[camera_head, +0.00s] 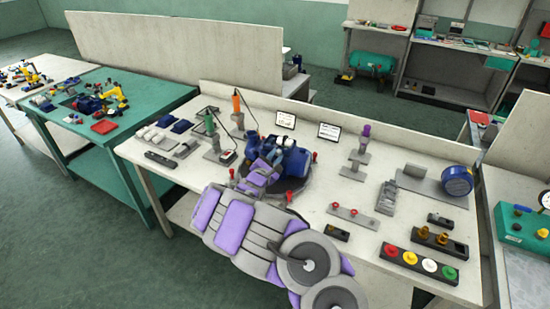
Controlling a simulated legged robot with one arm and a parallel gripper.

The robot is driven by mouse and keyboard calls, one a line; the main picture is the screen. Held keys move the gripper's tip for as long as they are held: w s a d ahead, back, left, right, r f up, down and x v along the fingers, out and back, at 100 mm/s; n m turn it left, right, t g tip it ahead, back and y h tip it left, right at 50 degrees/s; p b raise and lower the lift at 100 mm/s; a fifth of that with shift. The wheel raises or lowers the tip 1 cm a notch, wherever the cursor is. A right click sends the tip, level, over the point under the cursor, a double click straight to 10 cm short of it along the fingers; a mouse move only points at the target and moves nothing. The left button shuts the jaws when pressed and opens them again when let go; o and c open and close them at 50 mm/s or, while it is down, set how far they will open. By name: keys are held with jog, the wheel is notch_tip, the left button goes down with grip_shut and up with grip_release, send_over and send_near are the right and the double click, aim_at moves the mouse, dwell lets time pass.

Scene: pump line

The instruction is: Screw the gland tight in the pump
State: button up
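The blue pump (295,160) sits on a dark round plate on the white bench, just left of the bench's middle. My gripper (262,166) is at the pump's left front side, at the end of my grey and purple arm. The arm covers the front of the plate and part of the pump. I cannot make out the gland; it may be hidden by my gripper. The fingers are too small and overlapped by the pump to show whether they are open or shut, or whether they touch it.
Small red-topped posts (315,157) stand around the plate. Two brass fittings (442,238) sit in a black holder at the right. A black tray in front holds coloured caps (429,265). Green and orange-handled tools (236,103) stand behind left. A blue round drum (457,181) is at far right.

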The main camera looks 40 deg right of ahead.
jog(key=o, duration=0.3)
jog(key=shift+o, duration=0.2)
jog(key=shift+n, duration=0.5)
jog(key=shift+c, duration=0.3)
grip_shut()
jog(key=shift+m, duration=0.4)
jog(key=shift+c, duration=0.5)
grip_release()
